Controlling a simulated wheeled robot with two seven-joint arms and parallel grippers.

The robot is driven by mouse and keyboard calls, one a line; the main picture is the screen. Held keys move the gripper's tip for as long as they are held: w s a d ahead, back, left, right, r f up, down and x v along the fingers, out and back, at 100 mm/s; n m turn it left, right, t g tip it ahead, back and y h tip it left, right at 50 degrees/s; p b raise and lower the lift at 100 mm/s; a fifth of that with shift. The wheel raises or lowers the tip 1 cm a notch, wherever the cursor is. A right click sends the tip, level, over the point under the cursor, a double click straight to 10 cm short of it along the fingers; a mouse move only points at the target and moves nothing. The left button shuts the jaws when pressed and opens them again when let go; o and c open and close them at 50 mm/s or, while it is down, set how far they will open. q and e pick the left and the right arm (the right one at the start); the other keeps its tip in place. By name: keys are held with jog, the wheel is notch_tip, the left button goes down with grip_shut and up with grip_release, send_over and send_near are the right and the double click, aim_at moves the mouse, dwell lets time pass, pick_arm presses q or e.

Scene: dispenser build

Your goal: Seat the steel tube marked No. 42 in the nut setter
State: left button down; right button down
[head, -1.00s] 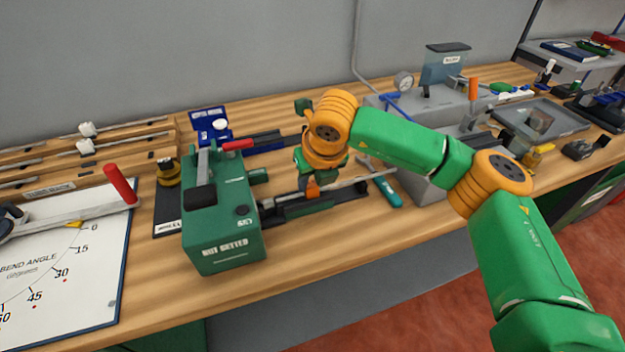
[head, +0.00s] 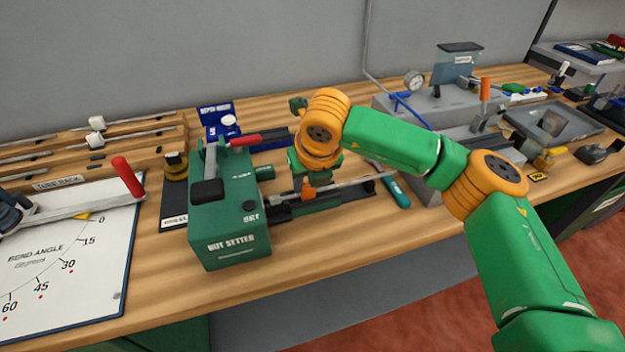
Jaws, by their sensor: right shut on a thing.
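The nut setter (head: 228,228) is a green box with a red-handled lever on top, standing left of centre on the bench. A dark rail or cradle (head: 335,203) extends from its right side. A thin steel tube (head: 348,185) lies roughly level above this rail, pointing toward the setter. My right gripper (head: 308,191), with orange fingertips, is shut on the tube close to the setter's right side. The wrist and fingers hide part of the tube, and I cannot tell whether its left end is inside the setter. The No. 42 mark is not readable. My left gripper is out of view.
A bend-angle board (head: 75,250) with a red-handled lever lies at left, below the tube rack (head: 60,183). A teal-handled tool (head: 397,192) lies right of the rail. A grey machine with a gauge (head: 414,82) stands behind my right arm. The front bench strip is clear.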

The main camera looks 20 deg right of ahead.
jog(key=shift+a, duration=0.85)
jog(key=c, duration=0.8)
grip_release()
jog(key=shift+c, duration=0.2)
jog(key=o, duration=0.4)
jog(key=shift+a, duration=0.15)
jog(key=o, duration=0.3)
jog(key=shift+s+d, duration=0.1)
jog(key=shift+d, duration=0.1)
